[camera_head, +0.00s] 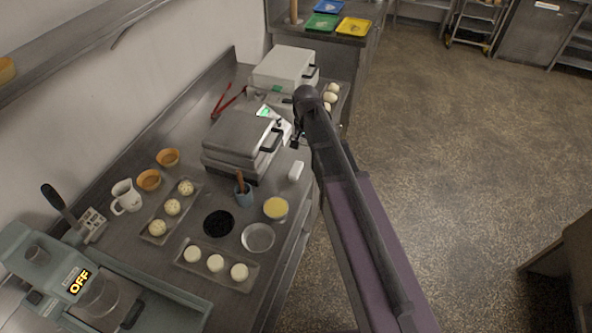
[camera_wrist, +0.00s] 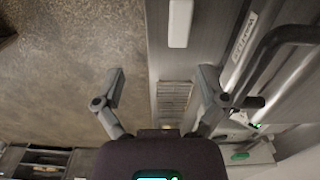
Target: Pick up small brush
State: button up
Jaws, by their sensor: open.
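My gripper (camera_wrist: 161,74) is open and empty in the wrist view, above the counter's front edge. In the head view my gripper is mostly hidden by my arm, near the press, farther back and right of the cup. The brush does not show in the wrist view.
A white block (camera_head: 296,171) lies near the edge; it also shows in the wrist view (camera_wrist: 180,24). The closed press (camera_head: 236,136) stands behind the cup. A yellow-filled bowl (camera_head: 276,208), a black bowl (camera_head: 218,223) and dough trays (camera_head: 190,266) crowd the front.

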jog(key=shift+w+a+r+m, duration=0.2)
jog(key=shift+w+a+m, duration=0.1)
jog(key=shift+w+a, duration=0.9)
jog(key=shift+f, duration=0.2)
jog(key=b, duration=0.9)
send_over(296, 168)
notch_tip(296, 168, down, 8)
jog(key=shift+d+f, duration=0.1)
jog(key=shift+f, duration=0.05)
jog(key=shift+f, duration=0.1)
jog(key=shift+f+b, duration=2.35)
jog(key=shift+f, duration=0.15)
grip_shut()
